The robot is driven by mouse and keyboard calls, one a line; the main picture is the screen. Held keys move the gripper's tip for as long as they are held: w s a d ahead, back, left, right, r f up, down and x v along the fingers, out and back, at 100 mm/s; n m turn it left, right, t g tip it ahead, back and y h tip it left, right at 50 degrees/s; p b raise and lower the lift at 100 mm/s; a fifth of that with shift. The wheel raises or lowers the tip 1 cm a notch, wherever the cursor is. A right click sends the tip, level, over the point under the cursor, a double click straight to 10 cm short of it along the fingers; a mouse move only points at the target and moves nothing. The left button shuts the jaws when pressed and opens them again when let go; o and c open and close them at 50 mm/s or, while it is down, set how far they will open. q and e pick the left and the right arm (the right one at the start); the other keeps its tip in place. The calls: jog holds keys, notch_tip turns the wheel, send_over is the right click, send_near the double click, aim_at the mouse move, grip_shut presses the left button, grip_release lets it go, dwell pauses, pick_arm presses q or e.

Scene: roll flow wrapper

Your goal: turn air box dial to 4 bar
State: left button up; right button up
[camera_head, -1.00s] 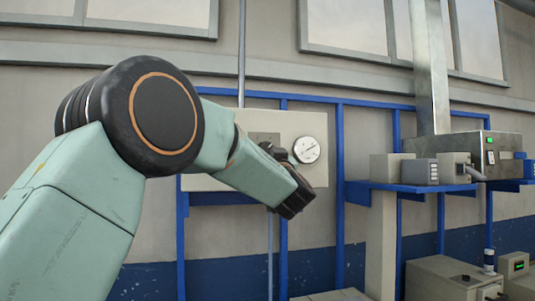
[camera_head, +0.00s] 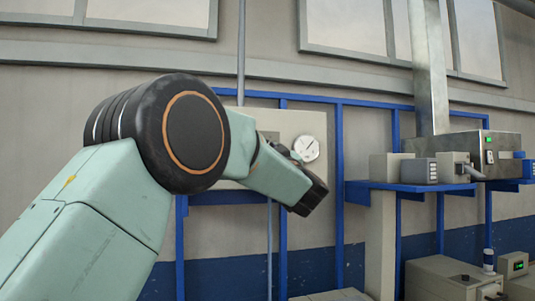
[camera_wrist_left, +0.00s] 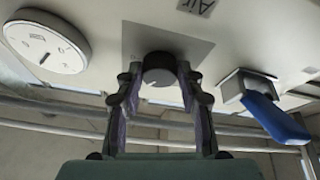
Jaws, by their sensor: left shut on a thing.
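The air box (camera_head: 316,123) is a pale panel on the wall, and in the left wrist view its face (camera_wrist_left: 235,50) appears upside down with an "Air" label (camera_wrist_left: 196,6). The dial (camera_wrist_left: 160,68) is a dark round knob on a grey plate. My left gripper (camera_wrist_left: 158,80) has its two fingers on either side of the dial and is shut on it. In the head view my left arm hides the dial. The round white gauge (camera_head: 306,148) also shows in the left wrist view (camera_wrist_left: 46,42); its scale is too small to read. My right gripper is not in view.
A blue-handled valve (camera_wrist_left: 265,108) sticks out beside the dial, right of my gripper in the left wrist view. A blue shelf (camera_head: 420,187) with grey boxes stands to the right. A pipe (camera_head: 270,250) runs down below the air box.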

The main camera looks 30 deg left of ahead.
pick_arm(q)
jog(key=o, duration=1.2)
jog(key=shift+s+d, duration=0.1)
jog(key=shift+d, duration=0.05)
jog(key=shift+v, duration=5.9)
jog(key=shift+r, duration=0.1)
